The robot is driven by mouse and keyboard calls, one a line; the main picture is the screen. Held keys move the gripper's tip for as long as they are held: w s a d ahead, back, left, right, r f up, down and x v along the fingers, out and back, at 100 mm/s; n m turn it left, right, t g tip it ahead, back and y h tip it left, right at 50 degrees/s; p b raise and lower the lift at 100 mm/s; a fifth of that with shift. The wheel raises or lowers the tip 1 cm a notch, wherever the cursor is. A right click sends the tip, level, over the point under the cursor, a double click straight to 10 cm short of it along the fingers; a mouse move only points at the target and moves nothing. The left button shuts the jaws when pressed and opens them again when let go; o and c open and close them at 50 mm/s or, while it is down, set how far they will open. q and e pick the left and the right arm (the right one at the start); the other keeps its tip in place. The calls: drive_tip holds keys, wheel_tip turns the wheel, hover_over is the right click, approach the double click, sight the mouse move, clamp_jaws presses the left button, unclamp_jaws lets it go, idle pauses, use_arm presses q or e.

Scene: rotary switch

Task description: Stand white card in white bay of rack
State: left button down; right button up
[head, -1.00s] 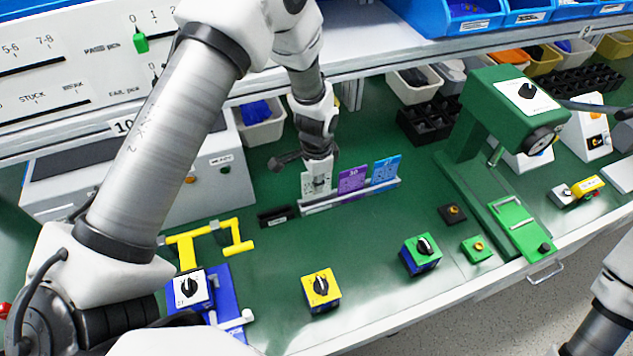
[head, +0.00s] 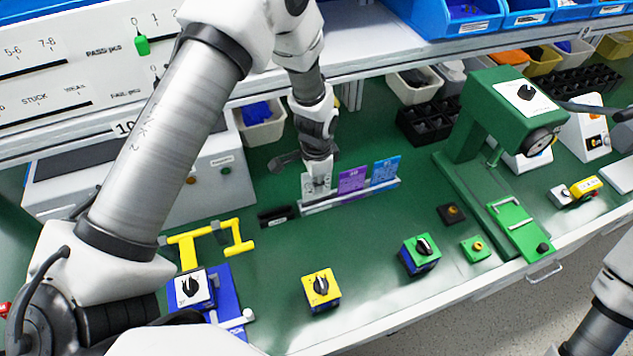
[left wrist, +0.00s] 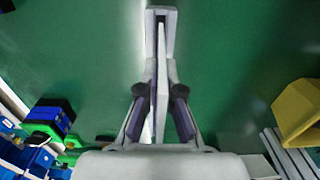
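The white card (head: 314,187) stands roughly upright at the left end of the light grey rack (head: 346,199), beside a purple card (head: 351,181) and a blue card (head: 385,172). My left gripper (head: 317,175) reaches down over the white card from above. In the left wrist view the card (left wrist: 163,75) shows edge-on between the two fingers (left wrist: 161,85), which are close on both sides of it. Its far end lines up with the slot of the rack piece (left wrist: 161,16). Whether its lower edge is fully seated is hidden. My right gripper is out of view.
A black block (head: 275,215) lies just left of the rack. A yellow frame (head: 210,243), a yellow switch box (head: 321,290) and a green-blue switch box (head: 420,254) stand nearer. A green press (head: 490,130) stands right.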

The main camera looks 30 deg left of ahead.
use_arm(q)
drive_tip(key=shift+f+b, duration=1.05)
drive_tip(key=shift+f, duration=0.85)
drive_tip(key=c, duration=1.2)
unclamp_jaws()
drive_tip(key=shift+c, duration=0.2)
drive_tip(key=shift+r, duration=0.15)
wheel_tip(320, 180, up, 12)
drive_tip(key=shift+f, duration=0.1)
wheel_tip(320, 180, up, 9)
drive_tip(key=p, duration=0.9)
hover_over(316, 198)
drive_tip(key=shift+w+b, duration=0.1)
drive_tip(key=shift+b, duration=0.25)
